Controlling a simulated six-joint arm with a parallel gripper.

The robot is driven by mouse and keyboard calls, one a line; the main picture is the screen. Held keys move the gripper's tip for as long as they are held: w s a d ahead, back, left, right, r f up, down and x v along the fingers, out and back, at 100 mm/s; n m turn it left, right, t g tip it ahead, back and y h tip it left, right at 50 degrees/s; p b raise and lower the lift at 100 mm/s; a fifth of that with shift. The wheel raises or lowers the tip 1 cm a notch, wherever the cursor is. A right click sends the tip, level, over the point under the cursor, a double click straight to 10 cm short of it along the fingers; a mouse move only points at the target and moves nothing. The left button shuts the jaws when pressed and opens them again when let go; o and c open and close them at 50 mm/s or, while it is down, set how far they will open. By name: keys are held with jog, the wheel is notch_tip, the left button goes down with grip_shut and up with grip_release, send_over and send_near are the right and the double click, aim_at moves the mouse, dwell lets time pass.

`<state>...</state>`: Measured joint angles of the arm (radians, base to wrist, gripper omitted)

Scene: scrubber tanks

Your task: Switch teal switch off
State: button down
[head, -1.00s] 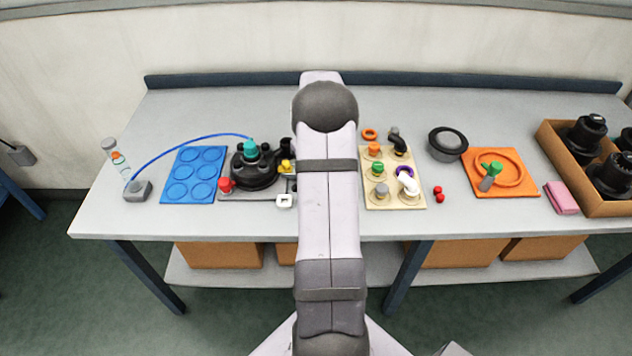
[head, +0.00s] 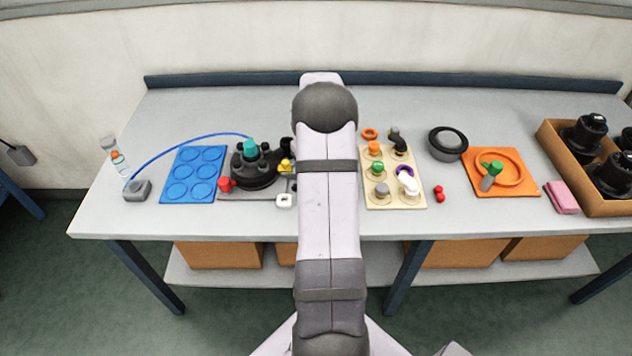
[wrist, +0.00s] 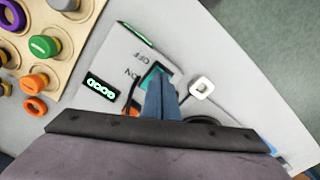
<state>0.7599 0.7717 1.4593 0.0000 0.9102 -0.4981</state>
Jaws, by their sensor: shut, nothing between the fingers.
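The teal switch (wrist: 150,77) shows in the wrist view on a light grey panel (wrist: 112,72), next to the printed words ON and OFF. My gripper (wrist: 159,78) is shut with nothing in it. Its blue-grey fingertips are right at the teal switch and cover part of it. I cannot tell whether they touch it, or which way the switch is set. In the head view my arm hides the switch and the gripper.
A beige board (head: 407,200) with coloured knobs stands beside the panel. A white square piece (wrist: 201,89) lies close to the fingers. A black hub with a teal fitting (head: 250,148), a blue mat (head: 193,174) and an orange tray (head: 527,187) share the bench.

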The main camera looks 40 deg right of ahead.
jog(key=shift+f, duration=0.45)
jog(key=shift+r, duration=0.1)
notch_tip(320, 180, up, 7)
jog(key=p, duration=0.5)
dwell(0.5)
dwell(0.5)
